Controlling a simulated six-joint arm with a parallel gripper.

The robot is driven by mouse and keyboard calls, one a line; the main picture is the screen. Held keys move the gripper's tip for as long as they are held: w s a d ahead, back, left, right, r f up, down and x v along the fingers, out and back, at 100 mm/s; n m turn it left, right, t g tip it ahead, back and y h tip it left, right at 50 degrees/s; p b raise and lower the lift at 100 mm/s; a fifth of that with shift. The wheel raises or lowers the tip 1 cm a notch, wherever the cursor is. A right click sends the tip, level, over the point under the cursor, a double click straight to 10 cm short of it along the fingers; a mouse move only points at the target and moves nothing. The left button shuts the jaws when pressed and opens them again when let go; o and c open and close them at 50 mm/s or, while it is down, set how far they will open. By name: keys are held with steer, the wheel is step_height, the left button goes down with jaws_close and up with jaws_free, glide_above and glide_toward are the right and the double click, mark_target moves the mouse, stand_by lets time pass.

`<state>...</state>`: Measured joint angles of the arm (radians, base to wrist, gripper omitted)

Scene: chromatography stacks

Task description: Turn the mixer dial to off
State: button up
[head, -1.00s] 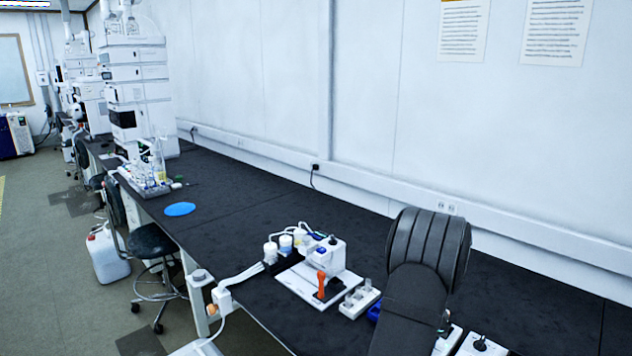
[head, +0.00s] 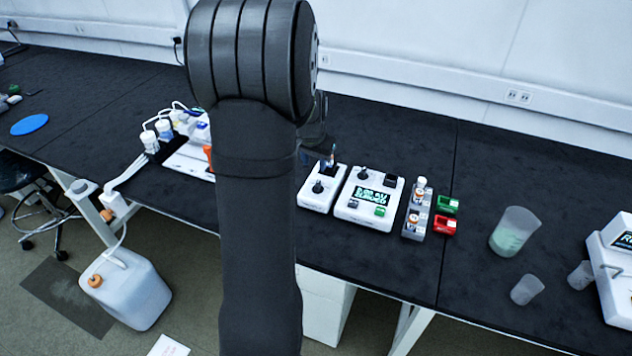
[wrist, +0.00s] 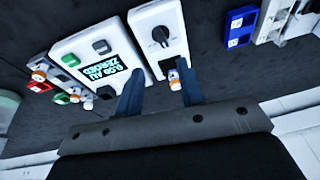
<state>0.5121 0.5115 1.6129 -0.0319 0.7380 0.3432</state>
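The mixer is a small white box with a black dial (head: 318,187) on its face, on the black bench in the head view. In the wrist view the mixer (wrist: 146,20) is upside down near the top centre, with its dial (wrist: 160,35) showing a white pointer mark. A small vial with an orange cap (wrist: 174,79) sits at the mixer's dark holder. My gripper (wrist: 160,75) is open, its two fingers apart over the holder end of the mixer, with the dial beyond the tips. In the head view my arm hides most of the gripper.
Beside the mixer stands a white unit with a lit display (head: 369,195) and a knob. Right of it are a vial rack (head: 417,226) and green (head: 447,204) and red (head: 444,225) blocks. A beaker (head: 513,232) stands farther right. Bare bench lies between.

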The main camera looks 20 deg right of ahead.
mark_target(317, 185)
step_height(317, 185, up, 4)
steer(key=s+a+n+t, duration=0.1)
steer(key=s+n, duration=0.1)
steer(key=n, duration=0.1)
steer(key=shift+h, duration=0.4)
steer(key=x, duration=1.7)
steer(key=shift+a+f, duration=0.25)
